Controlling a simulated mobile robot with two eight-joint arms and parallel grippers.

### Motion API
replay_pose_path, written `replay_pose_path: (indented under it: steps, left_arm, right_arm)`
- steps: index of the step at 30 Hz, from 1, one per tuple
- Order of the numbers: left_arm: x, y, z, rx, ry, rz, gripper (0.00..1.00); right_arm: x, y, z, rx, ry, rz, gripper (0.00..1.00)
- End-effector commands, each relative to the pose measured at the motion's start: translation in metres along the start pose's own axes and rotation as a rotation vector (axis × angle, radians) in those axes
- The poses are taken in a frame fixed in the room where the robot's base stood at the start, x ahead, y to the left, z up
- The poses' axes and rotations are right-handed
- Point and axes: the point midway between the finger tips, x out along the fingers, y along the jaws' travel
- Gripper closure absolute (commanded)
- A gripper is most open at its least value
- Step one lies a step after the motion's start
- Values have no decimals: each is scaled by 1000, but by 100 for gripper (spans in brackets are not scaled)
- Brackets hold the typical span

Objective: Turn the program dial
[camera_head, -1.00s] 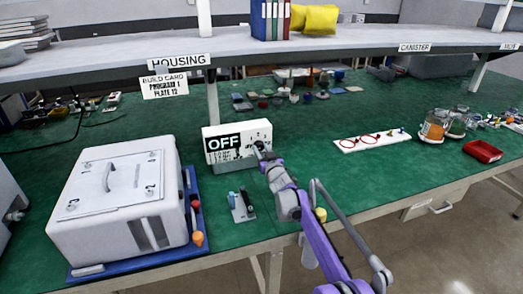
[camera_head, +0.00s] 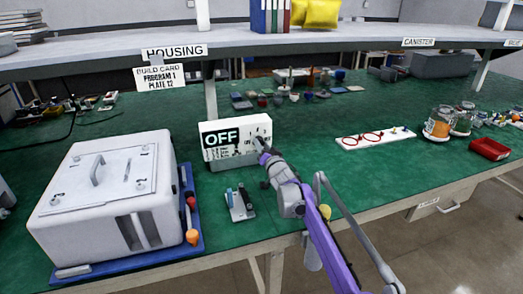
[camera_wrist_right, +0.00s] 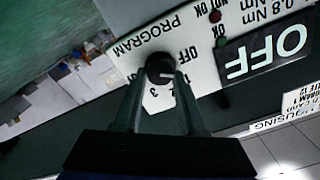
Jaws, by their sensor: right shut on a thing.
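The program dial (camera_wrist_right: 160,68) is a round black knob with a light pointer mark on a white panel lettered PROGRAM, with OFF and numbers around it. It sits at the right of the white control box (camera_head: 222,153), whose black display (camera_head: 221,138) reads OFF; the display also shows in the right wrist view (camera_wrist_right: 265,52). My right gripper (camera_wrist_right: 158,82) is shut on the dial, one finger on each side. In the head view my right gripper (camera_head: 262,146) hides the dial. My left gripper is not in view.
A build card (camera_head: 161,77) reads PROGRAM 1, PLATE 12. A large white housing (camera_head: 105,190) on a blue tray (camera_head: 190,250) stands at the left. A small stand with tools (camera_head: 240,203) is in front of the box. A white board with red rings (camera_head: 375,138) lies right; green mat between is clear.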

Motion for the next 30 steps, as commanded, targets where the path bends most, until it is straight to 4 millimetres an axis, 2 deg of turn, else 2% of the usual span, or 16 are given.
replay_pose_path:
  steps: [3, 12, 29, 30]
  left_arm:
    - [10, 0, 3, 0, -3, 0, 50]
    - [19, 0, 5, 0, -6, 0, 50]
    - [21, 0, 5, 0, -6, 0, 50]
    - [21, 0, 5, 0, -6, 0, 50]
  right_arm:
    - [0, 2, 2, 79, -1, 1, 100]
    - [0, 2, 2, 209, -1, 1, 100]
    - [0, 1, 1, 242, -1, 1, 100]
    - [0, 1, 1, 242, -1, 1, 56]
